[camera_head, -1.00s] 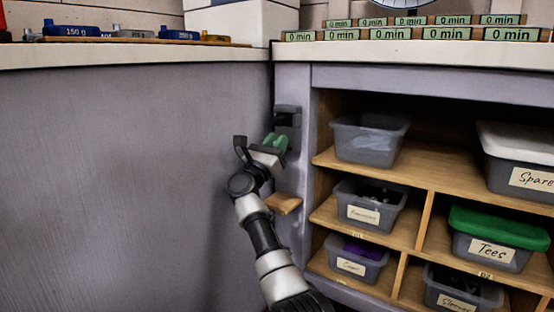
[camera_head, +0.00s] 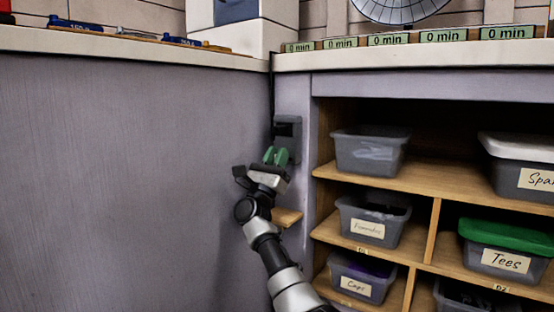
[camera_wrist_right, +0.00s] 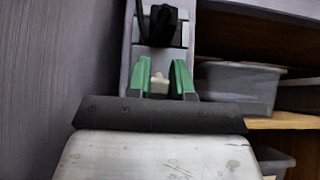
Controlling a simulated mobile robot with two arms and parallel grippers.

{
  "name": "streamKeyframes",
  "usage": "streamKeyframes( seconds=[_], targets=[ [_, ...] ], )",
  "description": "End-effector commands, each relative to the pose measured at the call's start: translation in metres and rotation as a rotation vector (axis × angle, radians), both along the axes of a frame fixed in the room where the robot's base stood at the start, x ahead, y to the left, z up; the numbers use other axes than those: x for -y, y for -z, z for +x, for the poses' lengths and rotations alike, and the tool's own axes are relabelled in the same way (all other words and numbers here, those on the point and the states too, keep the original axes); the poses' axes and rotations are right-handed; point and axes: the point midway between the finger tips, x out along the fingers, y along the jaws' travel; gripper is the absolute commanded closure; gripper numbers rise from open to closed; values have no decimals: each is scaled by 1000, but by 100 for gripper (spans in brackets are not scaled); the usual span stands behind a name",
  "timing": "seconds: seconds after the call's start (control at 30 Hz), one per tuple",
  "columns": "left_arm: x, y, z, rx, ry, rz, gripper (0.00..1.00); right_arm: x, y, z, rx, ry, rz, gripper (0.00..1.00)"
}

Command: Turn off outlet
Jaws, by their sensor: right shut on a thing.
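The outlet (camera_head: 288,128) is a dark grey box on the narrow purple panel left of the shelves. In the right wrist view a black plug (camera_wrist_right: 163,24) sits in its upper part, with a pale switch knob (camera_wrist_right: 158,84) below. My right gripper (camera_head: 275,156) is at the lower part of the outlet. In the wrist view its green fingers (camera_wrist_right: 160,80) stand on both sides of the pale knob and are shut on it. Whether the switch is on or off cannot be told. My left gripper is out of view.
A small wooden ledge (camera_head: 287,217) sticks out below the outlet, close to my right arm. A wooden shelf unit (camera_head: 425,182) with labelled bins stands to the right. A purple panel (camera_head: 120,180) fills the left side. The counter (camera_head: 420,55) runs above.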

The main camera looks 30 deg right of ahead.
Motion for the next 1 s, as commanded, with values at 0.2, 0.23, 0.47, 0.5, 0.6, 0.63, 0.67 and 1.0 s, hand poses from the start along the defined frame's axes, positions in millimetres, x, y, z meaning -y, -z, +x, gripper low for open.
streamKeyframes(
  seconds=[0.2, 0.23, 0.47, 0.5, 0.6, 0.63, 0.67, 1.0],
  targets=[
    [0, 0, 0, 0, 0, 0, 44, -1, 2, 0, -3, 0, -1, 77],
    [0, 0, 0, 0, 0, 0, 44, -1, 2, 0, -2, -1, -1, 73],
    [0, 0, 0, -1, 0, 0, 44, -1, 1, 0, -1, 0, -1, 53],
    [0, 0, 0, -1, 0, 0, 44, 0, 1, 0, -1, 0, -1, 53],
    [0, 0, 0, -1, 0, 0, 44, 0, 1, 0, -1, 1, 1, 53],
    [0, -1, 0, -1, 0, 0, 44, -1, 1, 0, -2, 0, 0, 53],
    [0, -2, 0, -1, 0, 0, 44, -1, 1, 0, -2, 0, 0, 53],
    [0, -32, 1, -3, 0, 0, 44, -34, 39, -13, -6, -3, 1, 53]
  ],
)
